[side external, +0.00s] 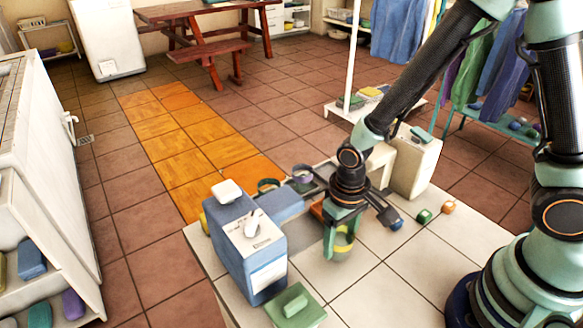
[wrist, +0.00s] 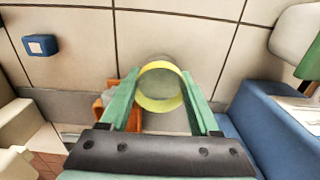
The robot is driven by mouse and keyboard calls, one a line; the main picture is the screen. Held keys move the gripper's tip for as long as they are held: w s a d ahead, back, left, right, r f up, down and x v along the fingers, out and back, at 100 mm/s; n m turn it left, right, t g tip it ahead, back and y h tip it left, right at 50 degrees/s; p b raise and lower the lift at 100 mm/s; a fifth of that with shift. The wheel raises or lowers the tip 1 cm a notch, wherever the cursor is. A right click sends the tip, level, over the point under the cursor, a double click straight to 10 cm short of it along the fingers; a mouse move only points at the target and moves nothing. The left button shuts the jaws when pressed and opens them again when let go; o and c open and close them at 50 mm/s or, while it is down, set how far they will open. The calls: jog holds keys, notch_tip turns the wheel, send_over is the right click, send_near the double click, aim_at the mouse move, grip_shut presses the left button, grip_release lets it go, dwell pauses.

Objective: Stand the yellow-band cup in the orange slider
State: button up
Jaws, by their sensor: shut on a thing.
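The yellow-band cup (side external: 344,243) is a clear cup with a yellow band, held between the green fingers of my gripper (side external: 341,236). In the wrist view its yellow ring (wrist: 160,104) sits between the two fingertips (wrist: 161,88), and I look down into it. It looks roughly upright; its height above the tiles is hard to judge. The orange slider (wrist: 102,108) is just left of the left finger in the wrist view, partly hidden by it. In the side view only a bit of orange (side external: 316,211) shows behind my gripper. The cup is beside the slider, not in it.
A blue container with a white top (side external: 262,268) stands close by. A green block (side external: 294,304) lies in front. A purple-band cup (side external: 302,174) and a green-band cup (side external: 268,185) stand behind.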

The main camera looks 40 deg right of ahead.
jog(key=shift+f, duration=0.1)
jog(key=o, duration=1.3)
notch_tip(320, 180, up, 12)
jog(key=d+r+t, duration=0.1)
jog(key=d+r, duration=0.2)
jog(key=d+r+t, duration=0.2)
jog(key=d+r, duration=0.2)
jog(key=d+r+t, duration=0.2)
jog(key=d+r, duration=0.1)
jog(key=r, duration=0.1)
jog(key=shift+s+d+r, duration=0.15)
jog(key=shift+d, duration=0.15)
jog(key=shift+o, duration=0.6)
jog(key=shift+s+d+r+t, duration=0.1)
jog(key=shift+d+r+t, duration=0.1)
jog(key=shift+d+t, duration=0.1)
